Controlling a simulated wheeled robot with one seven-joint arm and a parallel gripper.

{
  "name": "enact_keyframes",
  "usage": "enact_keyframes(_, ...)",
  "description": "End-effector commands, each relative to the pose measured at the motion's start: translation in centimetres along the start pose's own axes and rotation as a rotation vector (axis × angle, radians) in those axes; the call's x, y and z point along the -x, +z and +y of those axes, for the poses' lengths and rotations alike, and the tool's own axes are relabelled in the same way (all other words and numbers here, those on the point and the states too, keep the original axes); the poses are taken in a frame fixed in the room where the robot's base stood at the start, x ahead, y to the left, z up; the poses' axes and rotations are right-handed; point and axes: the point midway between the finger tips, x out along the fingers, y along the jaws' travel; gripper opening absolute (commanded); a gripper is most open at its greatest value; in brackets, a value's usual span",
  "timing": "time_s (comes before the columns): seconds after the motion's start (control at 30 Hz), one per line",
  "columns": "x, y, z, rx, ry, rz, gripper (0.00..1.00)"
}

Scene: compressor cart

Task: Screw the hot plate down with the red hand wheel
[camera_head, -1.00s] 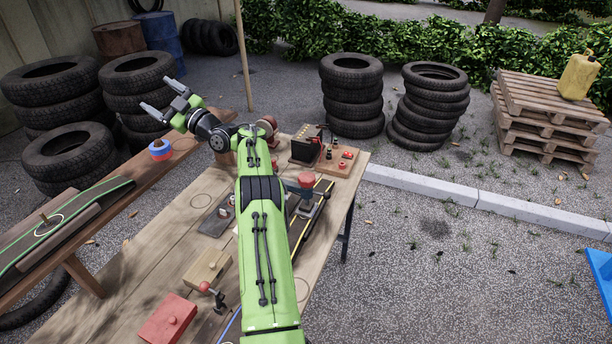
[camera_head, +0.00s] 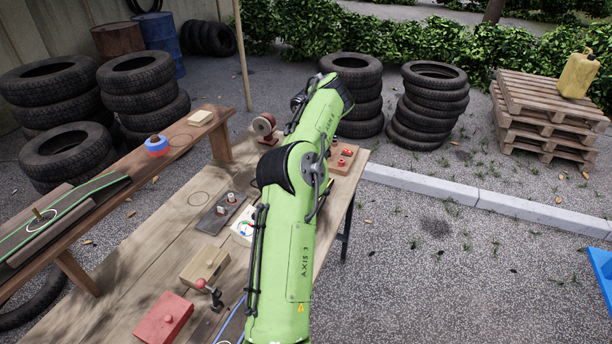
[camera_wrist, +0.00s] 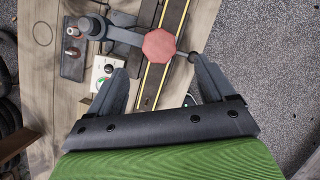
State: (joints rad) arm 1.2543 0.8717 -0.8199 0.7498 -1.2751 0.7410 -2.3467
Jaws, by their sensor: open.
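The red hand wheel (camera_wrist: 159,45) is octagonal and sits at the end of a dark arm (camera_wrist: 126,36) that reaches from a round dark post. In the wrist view the wheel lies just beyond and between the fingertips of my gripper (camera_wrist: 158,68). My gripper is open and empty; contact with the wheel is not visible. A dark plate with two metal studs (camera_wrist: 73,50) lies to the left of the wheel; it also shows in the head view (camera_head: 220,213). I cannot tell which part is the hot plate. In the head view my arm hides the wheel and my gripper.
A black ball-ended lever (camera_wrist: 196,57) stands close to the right fingertip. A gauge box (camera_wrist: 105,70) is near the left finger. A yellow-edged black strip (camera_wrist: 172,20) runs under the wheel. A wooden block with a red-knobbed lever (camera_head: 205,266) and a red box (camera_head: 163,319) stand nearer on the bench.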

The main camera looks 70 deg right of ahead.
Motion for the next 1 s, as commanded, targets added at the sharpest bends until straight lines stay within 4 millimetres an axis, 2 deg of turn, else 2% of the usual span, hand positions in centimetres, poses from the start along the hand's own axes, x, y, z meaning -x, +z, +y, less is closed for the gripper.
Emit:
enact_keyframes(0.03, -1.6, -0.2, 0.0, 0.001, -0.001, 0.004, 0.83)
enact_keyframes(0.1, -3.4, -0.2, 0.1, 0.001, 0.0, 0.004, 0.83)
enact_keyframes(0.3, -7.0, 0.0, 0.1, 0.0, 0.001, 0.0, 0.83)
enact_keyframes(0.43, -7.8, 0.1, 0.1, 0.001, 0.001, -0.002, 0.83)
enact_keyframes(0.67, -7.9, 0.1, 0.1, 0.0, 0.001, -0.002, 0.83)
enact_keyframes(1.0, -7.9, 0.1, 0.1, -0.001, 0.002, -0.002, 0.32)
